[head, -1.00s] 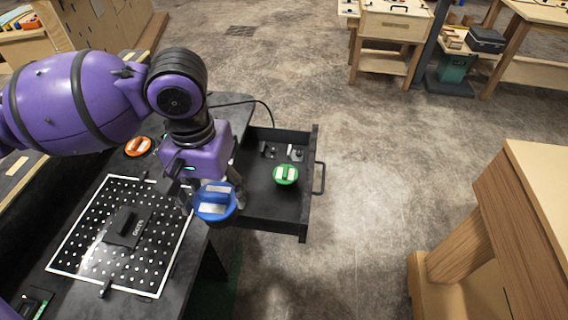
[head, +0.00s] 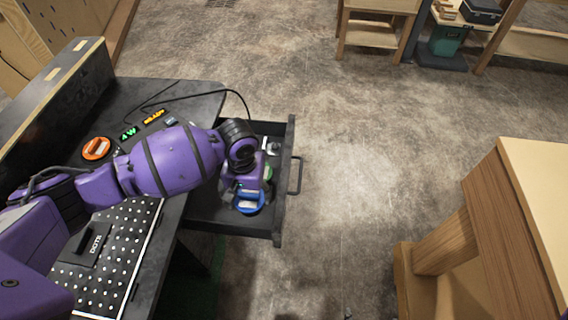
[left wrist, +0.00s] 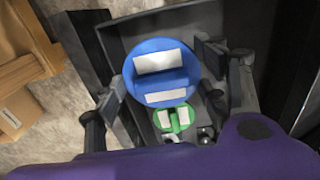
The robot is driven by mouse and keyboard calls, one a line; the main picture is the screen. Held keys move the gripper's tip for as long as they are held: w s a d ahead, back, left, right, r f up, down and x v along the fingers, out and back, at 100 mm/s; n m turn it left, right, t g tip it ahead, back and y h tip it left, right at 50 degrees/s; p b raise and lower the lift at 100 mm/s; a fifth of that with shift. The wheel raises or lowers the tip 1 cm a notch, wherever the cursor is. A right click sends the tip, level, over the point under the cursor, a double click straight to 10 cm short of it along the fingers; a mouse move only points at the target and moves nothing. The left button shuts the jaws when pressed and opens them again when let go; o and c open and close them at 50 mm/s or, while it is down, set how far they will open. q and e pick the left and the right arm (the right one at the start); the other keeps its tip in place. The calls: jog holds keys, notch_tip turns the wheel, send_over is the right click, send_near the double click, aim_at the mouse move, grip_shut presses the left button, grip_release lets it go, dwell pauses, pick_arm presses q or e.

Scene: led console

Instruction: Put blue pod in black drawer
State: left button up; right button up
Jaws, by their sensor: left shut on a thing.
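The blue pod (head: 248,207), a round disc with white label patches, is held in my left gripper (head: 246,196). It also shows large in the left wrist view (left wrist: 162,74), between the two dark fingers. The black drawer (head: 283,190) is pulled open from the black console bench. The blue pod and gripper are over the inside of the drawer; the height above its floor is hard to tell. A green pod (left wrist: 174,120) is in the drawer, mostly hidden behind my gripper in the head view. My right gripper is not in view.
An orange pod (head: 96,148) and a green-lit display (head: 128,133) are on the bench. A perforated panel (head: 110,270) lies nearer, partly under my arm. A wooden table (head: 530,180) stands at the right. Open floor lies between it and the drawer.

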aim_at(250, 200)
pick_arm(q)
jog(key=shift+f, duration=1.5)
notch_tip(250, 200, down, 4)
jog(key=shift+w+r+b, duration=0.1)
jog(key=shift+r+b, duration=0.15)
jog(key=shift+b, duration=0.15)
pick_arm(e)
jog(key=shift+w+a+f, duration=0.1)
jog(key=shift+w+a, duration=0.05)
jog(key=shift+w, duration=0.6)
pick_arm(q)
jog(key=shift+f, duration=0.15)
jog(key=o, duration=1)
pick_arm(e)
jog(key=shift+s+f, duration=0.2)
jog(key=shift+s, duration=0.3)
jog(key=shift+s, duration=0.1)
